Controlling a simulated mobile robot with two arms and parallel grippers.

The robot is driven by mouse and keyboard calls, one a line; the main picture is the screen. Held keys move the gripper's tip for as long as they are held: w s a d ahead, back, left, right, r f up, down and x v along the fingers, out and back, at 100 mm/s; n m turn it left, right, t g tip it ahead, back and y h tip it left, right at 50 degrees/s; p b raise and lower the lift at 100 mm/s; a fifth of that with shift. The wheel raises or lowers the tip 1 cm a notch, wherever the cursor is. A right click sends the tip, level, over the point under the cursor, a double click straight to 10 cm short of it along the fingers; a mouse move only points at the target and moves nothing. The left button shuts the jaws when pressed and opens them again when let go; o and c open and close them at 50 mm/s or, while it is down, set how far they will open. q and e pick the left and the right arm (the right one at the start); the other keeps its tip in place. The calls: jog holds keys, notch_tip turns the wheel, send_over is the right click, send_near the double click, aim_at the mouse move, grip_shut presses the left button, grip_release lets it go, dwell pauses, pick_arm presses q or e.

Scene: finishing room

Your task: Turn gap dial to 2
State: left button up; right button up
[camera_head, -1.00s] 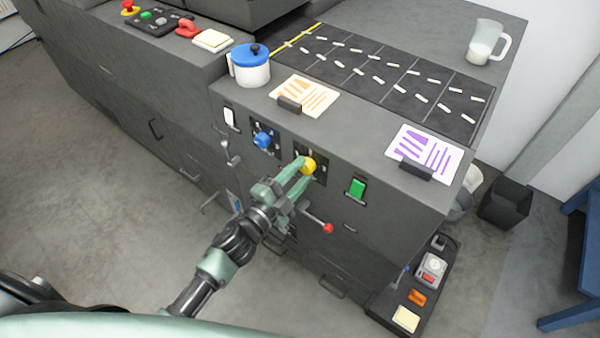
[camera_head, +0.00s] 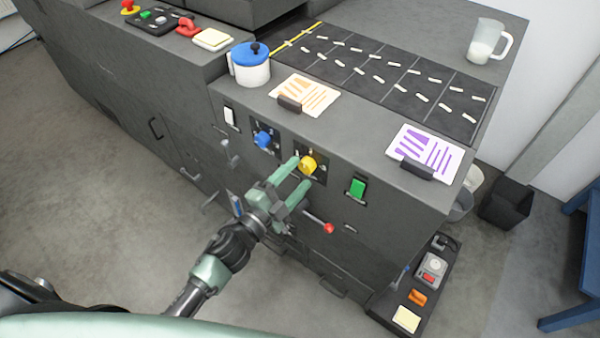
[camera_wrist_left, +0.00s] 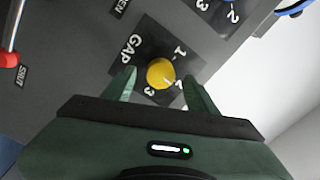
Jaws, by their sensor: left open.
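The gap dial is a yellow knob (camera_head: 308,166) on a dark plate on the front of the machine. My left gripper (camera_head: 299,173) is open, with one finger on each side of the knob. In the left wrist view its fingers (camera_wrist_left: 158,84) stand apart from the knob, with gaps on both sides. My right gripper is not in view.
A blue dial (camera_head: 263,140) is left of the yellow one, and a green switch (camera_head: 357,187) is right. A red-tipped lever (camera_head: 328,228) sticks out below. A blue-lidded pot (camera_head: 250,66) and cards (camera_head: 304,94) lie on top.

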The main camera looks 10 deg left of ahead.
pick_arm(q)
jog(key=b+v, duration=0.1)
jog(key=v, duration=0.5)
jog(key=shift+s, duration=0.1)
jog(key=s+a+f+n+g+y, duration=0.2)
jog(key=s+f+n, duration=0.15)
jog(key=f, duration=0.75)
jog(key=s+a+f+n+g+y, duration=0.2)
jog(key=s+a+f+n+g, duration=0.15)
jog(key=f, duration=0.75)
jog(key=s+a+f+n+g+y, duration=0.2)
jog(key=s+f, duration=0.2)
jog(key=f, duration=0.7)
jog(key=s+f+n+g, duration=0.3)
jog(key=s+f+g, duration=0.1)
jog(key=s+f, duration=0.8)
jog(key=shift+s+a+y, duration=0.4)
jog(key=shift+s+a, duration=0.05)
jog(key=shift+s, duration=0.55)
jog(key=s+f+n+g, duration=0.1)
jog(key=s, duration=0.3)
jog(key=s+f+n+g, duration=0.1)
jog(key=s+f+g, duration=0.1)
jog(key=s, duration=0.2)
jog(key=s+f+g, duration=0.1)
jog(key=s, duration=0.4)
jog(key=shift+f+n, duration=0.35)
jog(key=shift+n, duration=0.05)
jog(key=shift+c, duration=0.3)
